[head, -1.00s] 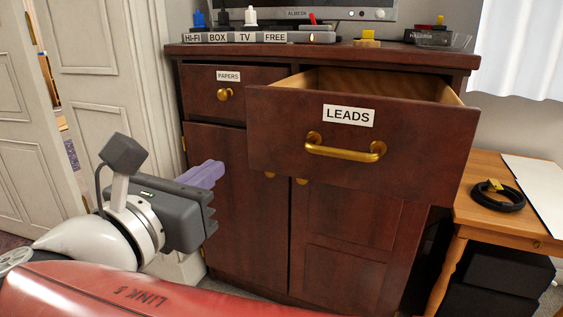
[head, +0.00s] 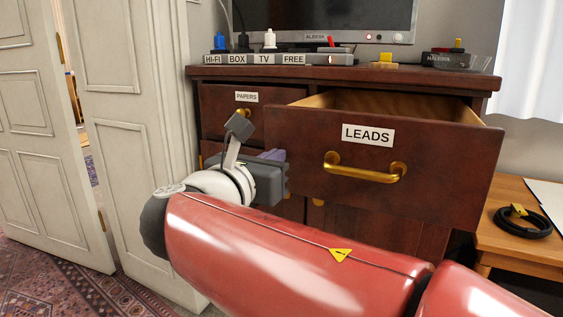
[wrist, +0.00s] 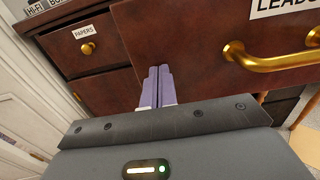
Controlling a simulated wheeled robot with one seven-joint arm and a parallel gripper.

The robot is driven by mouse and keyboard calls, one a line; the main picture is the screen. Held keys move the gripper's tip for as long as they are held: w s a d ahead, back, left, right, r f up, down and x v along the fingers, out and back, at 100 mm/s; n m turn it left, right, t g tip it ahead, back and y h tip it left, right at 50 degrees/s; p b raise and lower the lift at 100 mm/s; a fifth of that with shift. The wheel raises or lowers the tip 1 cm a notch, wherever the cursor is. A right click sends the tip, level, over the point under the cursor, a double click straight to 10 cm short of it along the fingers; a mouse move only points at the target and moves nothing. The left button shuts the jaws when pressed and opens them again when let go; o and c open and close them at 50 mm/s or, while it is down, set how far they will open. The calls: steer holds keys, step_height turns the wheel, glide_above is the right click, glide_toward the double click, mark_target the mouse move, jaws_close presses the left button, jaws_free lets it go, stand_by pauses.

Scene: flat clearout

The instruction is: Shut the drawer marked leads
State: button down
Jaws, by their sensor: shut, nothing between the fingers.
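The drawer marked LEADS (head: 455,160) stands pulled out of the dark wooden cabinet, with its open top showing. Its front carries a white label and a brass bar handle (head: 366,167); the handle also shows in the wrist view (wrist: 270,60). My gripper (head: 275,156) is shut and empty, left of the handle, near the left lower part of the drawer front. In the wrist view its pale purple fingers (wrist: 157,86) are together and overlap the drawer's left edge. I cannot tell whether they touch it.
The PAPERS drawer (head: 217,112) at the left is shut. A power strip (head: 280,58) and a screen (head: 315,18) stand on the cabinet top. A side table (head: 490,240) with a coiled black cable (head: 523,224) is at the right. A white door (head: 130,130) is at the left.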

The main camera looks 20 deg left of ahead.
steer(key=shift+w, duration=0.1)
steer(key=w+p, duration=0.2)
steer(key=w, duration=0.6)
steer(key=w+d+p, duration=0.1)
steer(key=w+p, duration=0.2)
steer(key=w, duration=0.5)
steer(key=w+d+p, duration=0.1)
steer(key=w+p, duration=0.2)
steer(key=w, duration=0.5)
steer(key=shift+w, duration=0.3)
steer(key=shift+s, duration=0.15)
